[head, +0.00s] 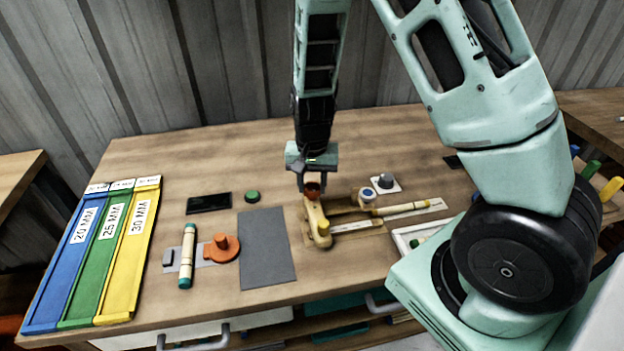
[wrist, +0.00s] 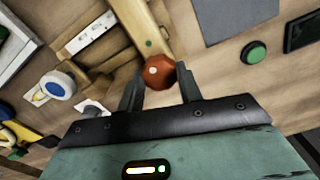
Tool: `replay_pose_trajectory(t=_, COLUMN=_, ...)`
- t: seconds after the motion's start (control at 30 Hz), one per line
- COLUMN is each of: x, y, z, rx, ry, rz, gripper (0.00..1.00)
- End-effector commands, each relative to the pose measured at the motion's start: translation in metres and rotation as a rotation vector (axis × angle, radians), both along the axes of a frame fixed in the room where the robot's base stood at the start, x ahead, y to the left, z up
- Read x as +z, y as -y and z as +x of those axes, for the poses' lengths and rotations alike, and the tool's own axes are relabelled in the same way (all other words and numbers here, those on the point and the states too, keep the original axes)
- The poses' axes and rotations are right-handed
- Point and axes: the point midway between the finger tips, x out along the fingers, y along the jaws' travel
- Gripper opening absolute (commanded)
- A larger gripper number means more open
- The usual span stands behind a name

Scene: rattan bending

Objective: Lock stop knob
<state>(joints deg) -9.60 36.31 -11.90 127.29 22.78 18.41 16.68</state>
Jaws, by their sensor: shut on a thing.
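My gripper (head: 312,186) points down over the wooden bending jig (head: 341,226) in the middle of the table. It is shut on a faceted red-orange knob (wrist: 157,73), which sits on a pale wooden arm (head: 317,222) of the jig. In the wrist view the knob lies between my two fingertips (wrist: 159,84). A blue-topped white round piece (head: 367,194) and a grey knob on a white plate (head: 385,182) are to the right. The knob's underside is hidden.
An orange round piece with a knob (head: 222,247) and a cream rod with teal ends (head: 187,256) lie left. A grey mat (head: 266,250), green button (head: 252,196) and black device (head: 209,203) are nearby. Blue, green and yellow labelled trays (head: 100,250) fill the left edge.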

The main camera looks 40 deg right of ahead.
Motion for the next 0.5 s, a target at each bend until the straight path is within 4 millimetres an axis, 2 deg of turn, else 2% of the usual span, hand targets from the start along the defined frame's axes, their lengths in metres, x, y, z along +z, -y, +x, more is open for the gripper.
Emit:
replay_pose_trajectory(t=0.2, x=0.0023, y=0.0006, z=0.0022, rx=-0.091, ry=0.007, rz=-0.002, gripper=0.12)
replay_pose_trajectory(t=0.5, x=0.0016, y=0.0009, z=0.0024, rx=-0.134, ry=0.008, rz=-0.001, gripper=0.12)
